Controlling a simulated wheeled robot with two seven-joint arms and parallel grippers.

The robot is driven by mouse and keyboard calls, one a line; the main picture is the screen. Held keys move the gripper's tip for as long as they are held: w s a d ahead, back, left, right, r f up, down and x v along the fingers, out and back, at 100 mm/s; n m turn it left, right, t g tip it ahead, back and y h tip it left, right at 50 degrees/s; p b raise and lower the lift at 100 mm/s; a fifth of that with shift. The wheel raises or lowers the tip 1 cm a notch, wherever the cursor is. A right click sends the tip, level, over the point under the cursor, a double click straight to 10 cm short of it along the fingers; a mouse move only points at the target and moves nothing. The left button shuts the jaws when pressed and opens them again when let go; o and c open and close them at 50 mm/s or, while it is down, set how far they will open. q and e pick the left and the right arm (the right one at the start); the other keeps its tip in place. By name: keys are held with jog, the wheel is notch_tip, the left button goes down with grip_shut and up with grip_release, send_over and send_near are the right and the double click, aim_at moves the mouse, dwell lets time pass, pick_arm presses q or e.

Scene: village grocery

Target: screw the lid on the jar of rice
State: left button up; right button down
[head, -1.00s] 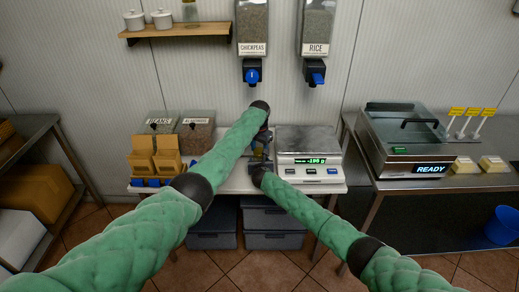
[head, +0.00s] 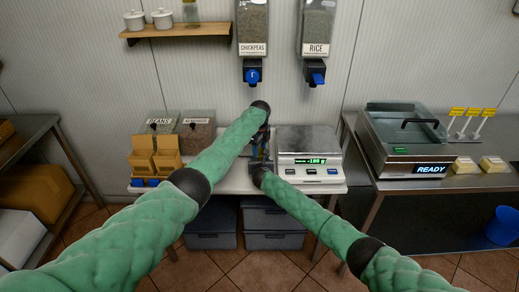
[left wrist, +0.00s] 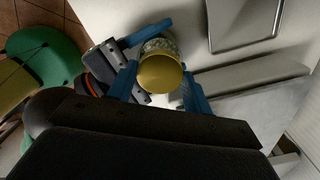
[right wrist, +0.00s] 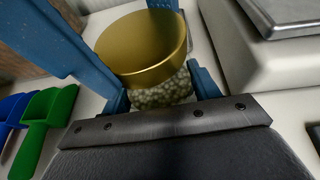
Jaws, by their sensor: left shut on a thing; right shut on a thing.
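The jar (right wrist: 163,92) is clear and holds pale greenish, round, pea-like grains. My right gripper (right wrist: 160,88) is shut on the jar body, one blue finger on each side. The gold lid (right wrist: 143,45) sits over the jar's mouth; I cannot tell how far it is threaded. In the left wrist view the lid (left wrist: 160,73) shows from above, with the jar partly visible behind it. My left gripper (left wrist: 160,76) is shut on the lid, its blue fingers on opposite sides. In the head view the arms mostly hide the jar and lid.
The scale (head: 308,150) stands close to the right of the grippers. Bins (head: 195,132) and brown boxes (head: 155,160) are at the left. Green and blue scoops (right wrist: 45,125) lie near the jar. The chickpeas (head: 252,25) and rice (head: 316,28) dispensers hang above.

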pick_arm(q)
jog(key=m, duration=0.7)
jog(key=shift+w+r, duration=0.1)
jog(key=shift+w, duration=0.05)
jog(key=m, duration=0.6)
jog(key=o, duration=0.9)
jog(key=shift+o, duration=0.2)
jog(key=shift+r, duration=0.1)
jog(key=shift+r, duration=2.1)
jog(key=shift+d, duration=0.1)
jog(key=shift+c, duration=0.4)
